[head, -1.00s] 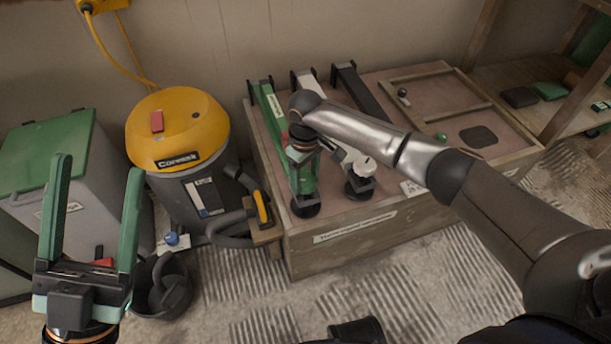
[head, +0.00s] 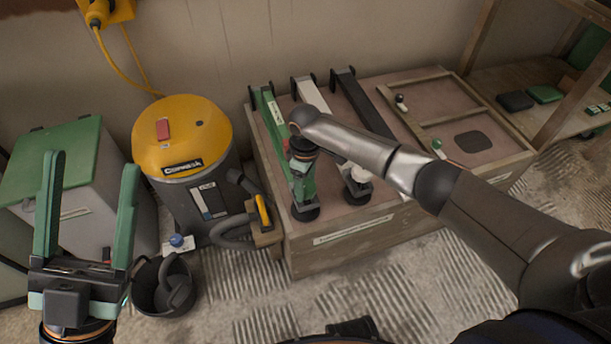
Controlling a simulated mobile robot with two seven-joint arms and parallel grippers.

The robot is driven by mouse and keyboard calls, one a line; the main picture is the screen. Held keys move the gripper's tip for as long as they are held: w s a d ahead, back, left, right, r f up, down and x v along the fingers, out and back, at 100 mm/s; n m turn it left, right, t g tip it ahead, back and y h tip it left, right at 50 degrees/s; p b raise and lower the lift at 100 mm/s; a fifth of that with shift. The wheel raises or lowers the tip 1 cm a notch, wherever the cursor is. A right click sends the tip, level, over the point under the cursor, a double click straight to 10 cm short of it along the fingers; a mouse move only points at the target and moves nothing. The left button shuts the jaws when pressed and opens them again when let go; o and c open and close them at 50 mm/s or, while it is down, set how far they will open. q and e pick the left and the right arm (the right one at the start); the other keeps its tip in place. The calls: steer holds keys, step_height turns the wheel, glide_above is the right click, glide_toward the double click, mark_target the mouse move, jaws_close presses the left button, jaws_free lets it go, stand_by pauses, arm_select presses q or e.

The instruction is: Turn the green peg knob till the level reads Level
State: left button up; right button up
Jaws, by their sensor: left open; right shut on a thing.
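A long green bar (head: 266,110) lies on the low wooden bench, its front end towards me. My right gripper (head: 304,185) points down over that front end and is shut. The green peg knob it grips is hidden by the gripper and wrist. A round black foot (head: 305,212) shows just below the gripper. A pale label (head: 276,113) on the bar is too small to read, so I cannot tell what the level reads. My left gripper (head: 85,215) is open and empty, raised at the lower left, well away from the bench.
A white bar (head: 308,92) with a white knob (head: 352,172) and a black bar (head: 362,100) lie alongside. A small green-topped peg (head: 437,145) stands on the framed panel. A yellow-topped vacuum (head: 182,137) and a black bucket (head: 148,297) stand left of the bench (head: 330,256).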

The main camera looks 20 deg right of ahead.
steer(key=shift+r+n+p, duration=0.15)
steer(key=shift+n+p, duration=0.3)
steer(key=shift+n, duration=0.55)
steer(key=shift+n+p, duration=0.35)
steer(key=shift+n, duration=0.55)
steer(key=n, duration=0.3)
steer(key=shift+p, duration=0.4)
arm_select(q)
steer(key=shift+a+r, duration=0.15)
steer(key=shift+r, duration=0.8)
steer(key=shift+a+r, duration=0.1)
steer(key=shift+r, duration=0.8)
arm_select(e)
steer(key=shift+a+n, duration=0.1)
steer(key=shift+n, duration=1.7)
steer(key=o, duration=1.4)
steer(key=shift+c, duration=0.2)
arm_select(q)
steer(key=shift+r+t, duration=0.1)
steer(key=shift+t, duration=0.2)
